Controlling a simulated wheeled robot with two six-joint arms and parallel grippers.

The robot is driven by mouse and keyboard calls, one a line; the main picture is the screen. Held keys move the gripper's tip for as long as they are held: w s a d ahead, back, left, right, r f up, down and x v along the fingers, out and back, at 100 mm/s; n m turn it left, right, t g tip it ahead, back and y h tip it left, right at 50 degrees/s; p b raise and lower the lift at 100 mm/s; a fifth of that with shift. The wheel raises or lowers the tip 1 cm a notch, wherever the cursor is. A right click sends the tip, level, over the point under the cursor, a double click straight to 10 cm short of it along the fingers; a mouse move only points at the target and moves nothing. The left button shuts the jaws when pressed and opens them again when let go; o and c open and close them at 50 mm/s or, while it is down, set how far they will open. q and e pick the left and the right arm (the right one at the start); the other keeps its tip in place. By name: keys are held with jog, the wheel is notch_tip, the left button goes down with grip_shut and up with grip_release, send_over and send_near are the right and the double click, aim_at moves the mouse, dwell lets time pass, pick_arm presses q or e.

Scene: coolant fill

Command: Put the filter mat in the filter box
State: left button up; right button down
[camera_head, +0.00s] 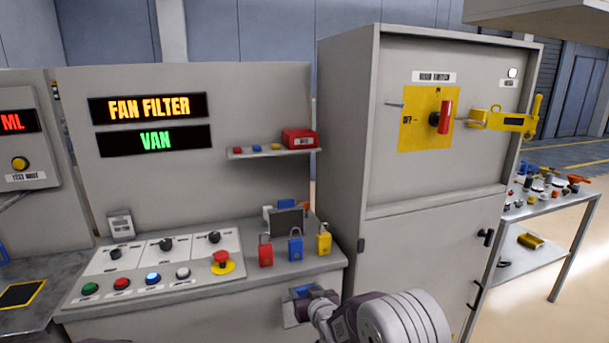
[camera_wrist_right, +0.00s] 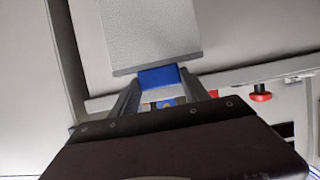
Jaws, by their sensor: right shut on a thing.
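My right gripper (camera_head: 303,297) is low in front of the console, left of the tall cabinet. In the right wrist view the gripper (camera_wrist_right: 160,92) is shut on the blue tab of a flat, light grey, textured panel, which looks like the filter mat (camera_wrist_right: 155,35). The panel extends beyond the fingertips and is clear of the console. In the head view it is mostly hidden; a pale edge (camera_head: 289,312) shows beside the gripper. I cannot identify the filter box with certainty. My left gripper is not in view.
The console (camera_head: 190,292) carries buttons, a red emergency stop (camera_head: 221,259), and red, blue and yellow padlocks (camera_head: 295,246). A dark panel (camera_head: 287,222) stands behind them. The tall grey cabinet (camera_head: 430,240) is on the right, with a tool table (camera_head: 570,206) beyond.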

notch_tip(320, 180, down, 29)
jog(key=b, duration=2.8)
notch_tip(320, 180, up, 40)
jog(key=p, duration=4)
jog(key=shift+p, duration=0.3)
jog(key=shift+a, duration=0.1)
